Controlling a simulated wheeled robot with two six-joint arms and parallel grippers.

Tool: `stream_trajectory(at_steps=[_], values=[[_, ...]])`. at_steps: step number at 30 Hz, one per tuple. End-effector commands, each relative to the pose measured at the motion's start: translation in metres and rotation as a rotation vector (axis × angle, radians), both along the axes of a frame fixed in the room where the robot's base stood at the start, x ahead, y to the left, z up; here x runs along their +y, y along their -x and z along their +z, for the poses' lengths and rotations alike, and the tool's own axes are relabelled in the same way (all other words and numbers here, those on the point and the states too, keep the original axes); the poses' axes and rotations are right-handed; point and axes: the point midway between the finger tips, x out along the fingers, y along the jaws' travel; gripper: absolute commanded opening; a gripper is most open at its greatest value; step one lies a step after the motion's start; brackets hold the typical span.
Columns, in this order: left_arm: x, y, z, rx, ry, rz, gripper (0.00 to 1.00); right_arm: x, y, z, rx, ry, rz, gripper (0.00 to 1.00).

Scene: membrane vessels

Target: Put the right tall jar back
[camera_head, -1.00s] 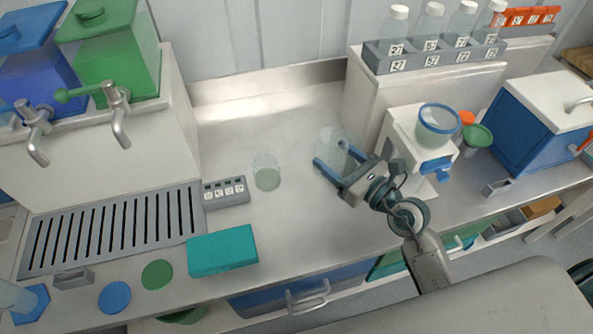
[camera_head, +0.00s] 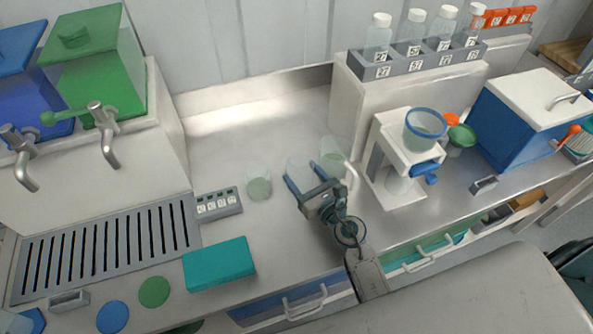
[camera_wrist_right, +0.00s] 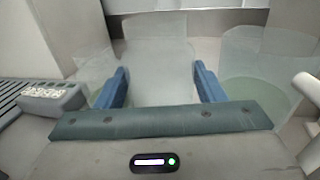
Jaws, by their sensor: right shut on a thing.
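My right gripper (camera_head: 302,174) has its blue fingers on either side of a clear tall jar (camera_head: 298,163) and is shut on it, over the steel counter. In the right wrist view the jar (camera_wrist_right: 158,55) stands upright between the fingers and looks empty. I cannot tell whether its base touches the counter. Another clear vessel with greenish contents (camera_head: 258,184) stands just left of it. A clear vessel with green contents and a white handle (camera_head: 334,158) stands close on its right, partly behind the gripper. My left gripper is not in view.
A grey numbered holder (camera_head: 218,203) and a teal block (camera_head: 219,264) are at the left front. A white stand with a blue-rimmed bowl (camera_head: 425,128) is on the right. A bottle rack (camera_head: 415,66) stands behind. The counter behind the jars is clear.

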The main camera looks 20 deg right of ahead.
Motion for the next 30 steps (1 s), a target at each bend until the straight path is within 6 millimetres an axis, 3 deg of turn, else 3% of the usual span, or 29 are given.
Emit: stream_trajectory(at_steps=[3, 7, 15, 29, 30], values=[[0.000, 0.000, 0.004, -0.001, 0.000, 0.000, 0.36, 0.005, -0.024, -0.001, -0.001, 0.001, 0.000, 0.37], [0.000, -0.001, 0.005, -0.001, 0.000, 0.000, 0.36, 0.007, -0.036, -0.003, 0.000, 0.000, 0.000, 0.37], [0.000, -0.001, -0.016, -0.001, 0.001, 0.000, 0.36, 0.007, -0.038, -0.038, 0.002, 0.001, 0.000, 0.37], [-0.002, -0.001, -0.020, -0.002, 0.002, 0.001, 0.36, 0.007, -0.037, -0.044, 0.001, 0.001, 0.000, 0.37], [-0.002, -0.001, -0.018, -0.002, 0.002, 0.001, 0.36, 0.007, -0.037, -0.042, 0.001, 0.001, 0.000, 0.71]])
